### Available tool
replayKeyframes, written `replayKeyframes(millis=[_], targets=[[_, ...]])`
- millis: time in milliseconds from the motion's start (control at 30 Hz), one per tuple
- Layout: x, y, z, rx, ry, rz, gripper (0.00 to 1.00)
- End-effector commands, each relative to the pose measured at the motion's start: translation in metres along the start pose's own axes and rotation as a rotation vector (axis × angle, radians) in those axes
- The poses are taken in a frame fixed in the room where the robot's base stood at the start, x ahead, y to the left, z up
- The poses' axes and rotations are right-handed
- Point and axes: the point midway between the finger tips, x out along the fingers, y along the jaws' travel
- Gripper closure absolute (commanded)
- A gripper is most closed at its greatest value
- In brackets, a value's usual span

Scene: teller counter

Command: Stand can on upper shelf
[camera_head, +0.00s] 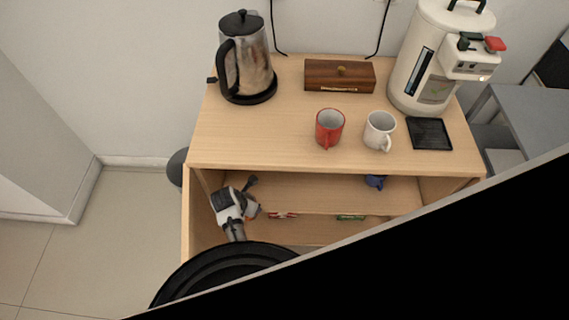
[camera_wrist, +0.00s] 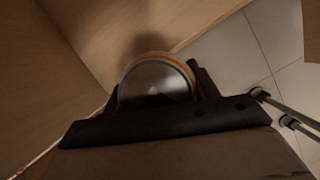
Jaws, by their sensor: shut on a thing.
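The can (camera_wrist: 155,80) shows in the wrist view with a shiny metal end and an orange-and-white band. My gripper (camera_wrist: 152,98) is shut on it, with a dark finger on either side. In the head view my gripper (camera_head: 251,198) is inside the left part of the open cabinet, near its left wall. Only a small orange patch of the can (camera_head: 252,213) shows there. The upper shelf (camera_head: 320,190) lies below the cabinet top, to the right of my gripper. I cannot tell whether the can touches the shelf.
A blue item (camera_head: 375,182) is on the upper shelf at the right. Red (camera_head: 283,215) and green (camera_head: 350,217) items show lower down. The top (camera_head: 260,140) carries a kettle (camera_head: 246,60), wooden box (camera_head: 340,76), red mug (camera_head: 329,128), white mug (camera_head: 380,130) and dispenser (camera_head: 430,60). The upper shelf's middle looks clear.

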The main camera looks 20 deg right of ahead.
Motion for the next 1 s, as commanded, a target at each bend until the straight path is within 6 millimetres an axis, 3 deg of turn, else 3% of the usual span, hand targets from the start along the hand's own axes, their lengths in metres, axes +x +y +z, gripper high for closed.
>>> replayKeyframes(millis=[33,200,400,567,800,1000], targets=[[0.002,0.001,0.017,0.005,-0.003,0.0,0.75],[0.019,0.001,0.059,0.005,-0.003,0.001,0.75],[0.036,0.0,0.094,0.003,-0.001,0.0,0.75],[0.042,0.001,0.105,0.001,-0.002,0.001,0.75],[0.054,0.001,0.139,0.002,-0.002,0.0,0.75],[0.068,0.0,0.13,0.0,-0.001,0.001,0.75]])
